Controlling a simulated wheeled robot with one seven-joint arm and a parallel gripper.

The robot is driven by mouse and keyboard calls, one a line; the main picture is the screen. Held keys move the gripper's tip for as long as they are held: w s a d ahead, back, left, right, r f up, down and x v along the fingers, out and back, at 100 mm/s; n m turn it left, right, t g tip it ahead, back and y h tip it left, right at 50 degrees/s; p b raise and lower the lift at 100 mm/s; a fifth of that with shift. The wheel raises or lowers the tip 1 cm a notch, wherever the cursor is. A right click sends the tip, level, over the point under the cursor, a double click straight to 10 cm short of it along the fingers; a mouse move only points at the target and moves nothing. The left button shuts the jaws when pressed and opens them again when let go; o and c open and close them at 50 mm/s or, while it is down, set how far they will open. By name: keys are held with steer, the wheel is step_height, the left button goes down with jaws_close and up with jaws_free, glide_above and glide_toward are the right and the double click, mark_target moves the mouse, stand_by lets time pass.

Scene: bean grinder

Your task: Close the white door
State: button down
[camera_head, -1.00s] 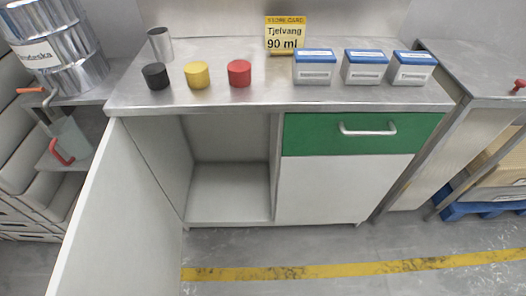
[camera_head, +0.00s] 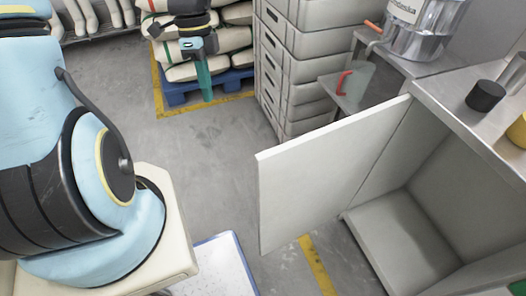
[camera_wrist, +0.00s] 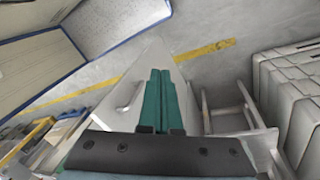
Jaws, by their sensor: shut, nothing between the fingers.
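The white door (camera_head: 320,180) stands wide open in the head view, swung out from the left side of the cabinet (camera_head: 405,245). I see its inner face and top edge; its outer face is hidden. My gripper (camera_head: 206,88) has teal fingers pointing down, beyond and to the left of the door, on its outer side. There is a gap in the picture between the fingers and the door. In the wrist view my gripper (camera_wrist: 161,76) shows its two fingers shut together and empty. A pale panel behind the fingers may be the door, but I cannot tell surely.
Stacked grey crates (camera_head: 305,70) stand behind the door. Sacks on a blue pallet (camera_head: 235,82) lie behind my gripper. The floor between pallet and door is clear.

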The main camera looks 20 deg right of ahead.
steer(key=s+d+f+m+g+b, duration=0.2)
steer(key=s+d+f+m, duration=0.15)
steer(key=d+m, duration=0.75)
steer(key=s+a+f+m, duration=0.2)
steer(key=s+f, duration=0.6)
steer(key=shift+s+a+f, duration=0.25)
steer(key=shift+a+f, duration=0.1)
